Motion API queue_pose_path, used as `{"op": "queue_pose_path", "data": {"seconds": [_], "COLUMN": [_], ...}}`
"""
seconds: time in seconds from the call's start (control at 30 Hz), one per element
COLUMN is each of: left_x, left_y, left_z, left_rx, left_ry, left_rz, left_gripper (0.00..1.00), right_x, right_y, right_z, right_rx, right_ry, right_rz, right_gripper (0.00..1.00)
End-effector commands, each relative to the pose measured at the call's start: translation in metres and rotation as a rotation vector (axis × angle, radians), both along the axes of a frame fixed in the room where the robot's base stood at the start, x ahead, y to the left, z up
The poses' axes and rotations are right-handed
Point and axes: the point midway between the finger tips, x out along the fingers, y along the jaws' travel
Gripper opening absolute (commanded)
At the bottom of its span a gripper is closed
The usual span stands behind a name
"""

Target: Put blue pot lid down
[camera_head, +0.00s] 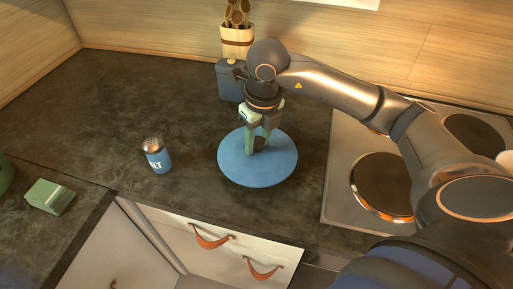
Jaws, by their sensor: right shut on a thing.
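The blue pot lid (275,165) is a flat round disc over the dark countertop, left of the stove. My right gripper (257,145) comes down on it from above and is shut on its knob, which is mostly hidden between the fingers. The lid looks about level. I cannot tell whether it touches the counter or hovers just above it. My left gripper is not in view.
A blue salt shaker (157,156) stands left of the lid. The stove (343,180) has several round plates. A green block (50,196) lies far left. Drawers (215,240) are below the front edge. The back left counter is clear.

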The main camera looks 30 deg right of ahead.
Motion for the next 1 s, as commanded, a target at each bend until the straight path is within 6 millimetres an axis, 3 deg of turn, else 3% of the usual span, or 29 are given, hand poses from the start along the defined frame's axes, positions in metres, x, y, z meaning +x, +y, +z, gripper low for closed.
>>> {"op": "queue_pose_path", "data": {"seconds": [0.2,0.63,0.67,0.9,1.0], "left_x": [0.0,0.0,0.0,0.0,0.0], "left_y": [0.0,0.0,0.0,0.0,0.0], "left_z": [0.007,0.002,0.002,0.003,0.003], "left_rx": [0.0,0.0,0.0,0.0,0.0], "left_ry": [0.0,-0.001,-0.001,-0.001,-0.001], "left_rz": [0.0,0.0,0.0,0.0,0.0], "left_gripper": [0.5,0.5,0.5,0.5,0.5], "right_x": [0.003,0.003,0.003,0.003,0.003], "right_y": [0.0,0.0,0.0,0.0,0.0], "right_z": [-0.03,-0.039,-0.038,-0.037,-0.037], "right_rx": [0.001,0.0,0.0,0.0,0.0], "right_ry": [0.004,-0.001,0.0,0.001,0.001], "right_rz": [0.0,0.0,0.0,0.0,0.0], "right_gripper": [0.0,0.0,0.44,0.71,0.72]}}
